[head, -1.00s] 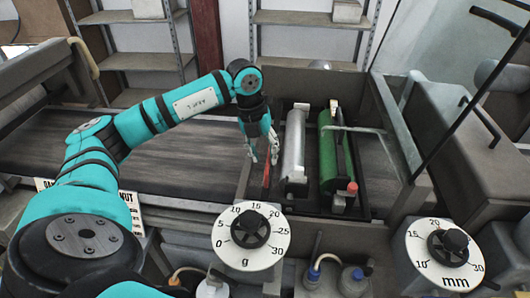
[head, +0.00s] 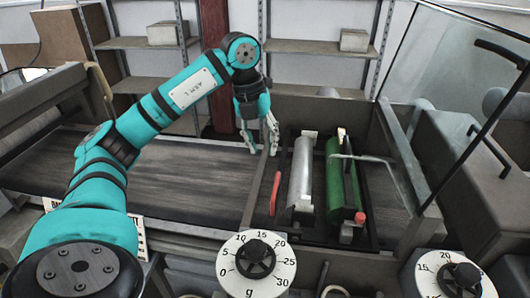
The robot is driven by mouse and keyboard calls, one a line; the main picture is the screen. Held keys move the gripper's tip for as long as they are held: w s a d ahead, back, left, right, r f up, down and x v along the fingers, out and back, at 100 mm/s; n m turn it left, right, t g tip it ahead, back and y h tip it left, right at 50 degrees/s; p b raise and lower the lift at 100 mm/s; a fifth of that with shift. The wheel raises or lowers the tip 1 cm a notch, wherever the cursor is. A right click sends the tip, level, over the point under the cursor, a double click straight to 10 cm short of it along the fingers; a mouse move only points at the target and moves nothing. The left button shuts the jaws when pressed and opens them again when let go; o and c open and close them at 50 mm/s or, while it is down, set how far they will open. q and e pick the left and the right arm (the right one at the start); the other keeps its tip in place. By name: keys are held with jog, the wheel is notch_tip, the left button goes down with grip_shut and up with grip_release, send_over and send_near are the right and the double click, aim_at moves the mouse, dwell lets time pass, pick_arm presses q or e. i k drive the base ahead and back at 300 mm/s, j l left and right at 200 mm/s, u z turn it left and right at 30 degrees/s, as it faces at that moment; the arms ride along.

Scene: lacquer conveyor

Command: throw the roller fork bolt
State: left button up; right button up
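My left gripper (head: 260,145) points down at the left edge of the roller bay. Its fingers are spread apart with nothing between them, so it is open. A red handle (head: 275,193) stands below it, on the left side of the bay, with a visible gap to the fingertips. A silver roller (head: 301,172) and a green roller (head: 334,180) lie side by side to the right. A red knob (head: 360,217) sits at the near end of the green roller. I cannot tell for sure which red part is the fork bolt. My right gripper is not in view.
A dark conveyor belt (head: 150,178) runs to the left. A gram dial (head: 256,263) stands in front of the bay and an mm dial (head: 455,275) at the lower right. Glass panels (head: 450,110) bound the right side. Shelves stand behind.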

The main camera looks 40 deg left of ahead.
aim_at(360, 218)
jog(key=k+l, duration=1.15)
jog(key=l, duration=0.25)
